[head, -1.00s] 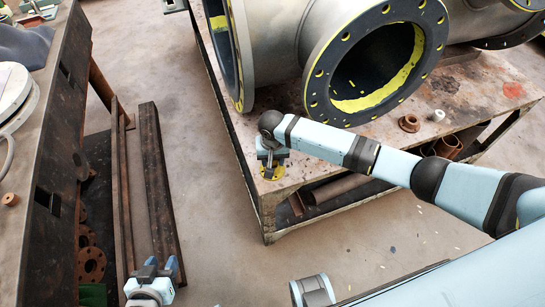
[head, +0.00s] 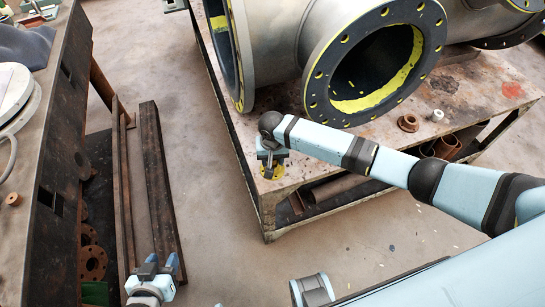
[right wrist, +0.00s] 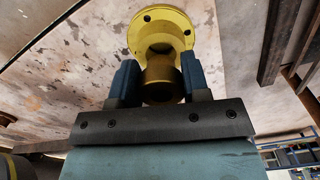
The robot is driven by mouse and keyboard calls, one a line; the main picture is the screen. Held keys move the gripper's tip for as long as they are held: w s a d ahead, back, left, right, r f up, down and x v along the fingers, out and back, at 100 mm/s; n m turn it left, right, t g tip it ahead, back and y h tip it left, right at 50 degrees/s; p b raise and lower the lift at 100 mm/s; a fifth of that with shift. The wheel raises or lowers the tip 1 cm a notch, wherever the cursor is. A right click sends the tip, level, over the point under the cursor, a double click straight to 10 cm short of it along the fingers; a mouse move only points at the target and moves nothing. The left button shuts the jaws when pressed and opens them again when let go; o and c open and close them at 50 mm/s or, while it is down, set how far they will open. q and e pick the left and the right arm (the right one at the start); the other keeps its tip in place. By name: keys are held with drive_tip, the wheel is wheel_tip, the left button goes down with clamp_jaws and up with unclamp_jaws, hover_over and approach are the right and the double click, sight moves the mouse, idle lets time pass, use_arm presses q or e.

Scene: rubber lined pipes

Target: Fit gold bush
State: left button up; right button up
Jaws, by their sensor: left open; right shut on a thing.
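The gold bush (right wrist: 162,82) is between the blue fingers of my right gripper (right wrist: 156,84) in the right wrist view. The gripper is shut on it. A yellow flanged fitting (right wrist: 160,32) with bolt holes is just beyond the bush and lines up with it. I cannot tell whether the bush is in it or only above it. In the head view, my right gripper (head: 271,157) is over the yellow fitting (head: 272,173) at the table's near left corner, and it hides the bush. My left gripper (head: 157,270) is open and empty at the bottom left, over the floor.
A large grey pipe with a yellow-rimmed flange (head: 318,72) fills the back of the stained table (head: 480,95). A rusty bush (head: 408,123) and a white bush (head: 437,115) stand on its right part. A dark bench (head: 45,170) is at left, with rusty beams (head: 160,180) beside it.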

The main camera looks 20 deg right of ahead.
drive_tip(key=shift+f, duration=0.4)
idle(0.4)
drive_tip(key=shift+f, duration=0.5)
drive_tip(key=o, duration=1)
